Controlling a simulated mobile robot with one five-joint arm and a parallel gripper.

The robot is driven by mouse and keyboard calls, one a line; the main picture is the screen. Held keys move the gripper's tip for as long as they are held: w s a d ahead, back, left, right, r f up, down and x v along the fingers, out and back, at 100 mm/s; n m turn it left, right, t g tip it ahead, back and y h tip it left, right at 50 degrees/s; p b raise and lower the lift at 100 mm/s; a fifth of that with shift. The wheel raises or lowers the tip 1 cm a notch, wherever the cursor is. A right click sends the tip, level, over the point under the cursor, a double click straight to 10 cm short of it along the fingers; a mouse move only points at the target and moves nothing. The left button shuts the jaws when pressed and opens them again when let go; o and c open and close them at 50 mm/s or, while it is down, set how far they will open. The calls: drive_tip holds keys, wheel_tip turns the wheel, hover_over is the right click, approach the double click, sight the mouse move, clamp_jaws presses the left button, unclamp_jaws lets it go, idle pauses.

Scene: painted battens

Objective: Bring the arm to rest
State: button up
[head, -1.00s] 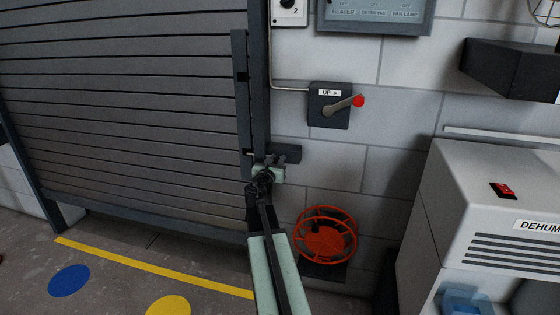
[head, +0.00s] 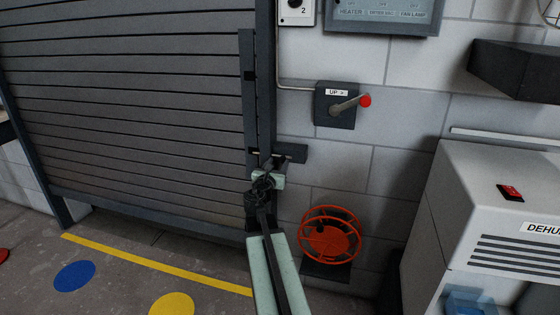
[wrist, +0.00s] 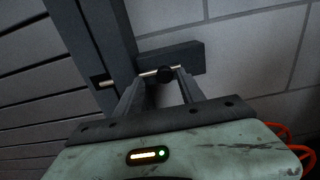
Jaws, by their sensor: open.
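My gripper (head: 268,166) is in front of the right edge of the grey roller door, just below a dark block on the wall. In the wrist view my gripper (wrist: 158,82) is open, its two fingers apart. A slim metal bolt (wrist: 148,74) with a round black knob (wrist: 165,75) runs between the door's guide rail and the dark block (wrist: 178,56). The knob appears between the fingertips, with gaps on both sides. I cannot tell how far beyond the tips it is. My arm reaches up from the bottom of the head view.
The roller door (head: 130,110) fills the left. A crank switch marked UP (head: 335,104) is on the wall above right. An orange reel (head: 329,236) hangs to the right of my arm, and a white dehumidifier (head: 500,190) stands further right. Floor at lower left has a yellow line (head: 155,264).

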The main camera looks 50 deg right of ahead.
drive_tip(key=v, duration=0.3)
drive_tip(key=shift+a, duration=0.25)
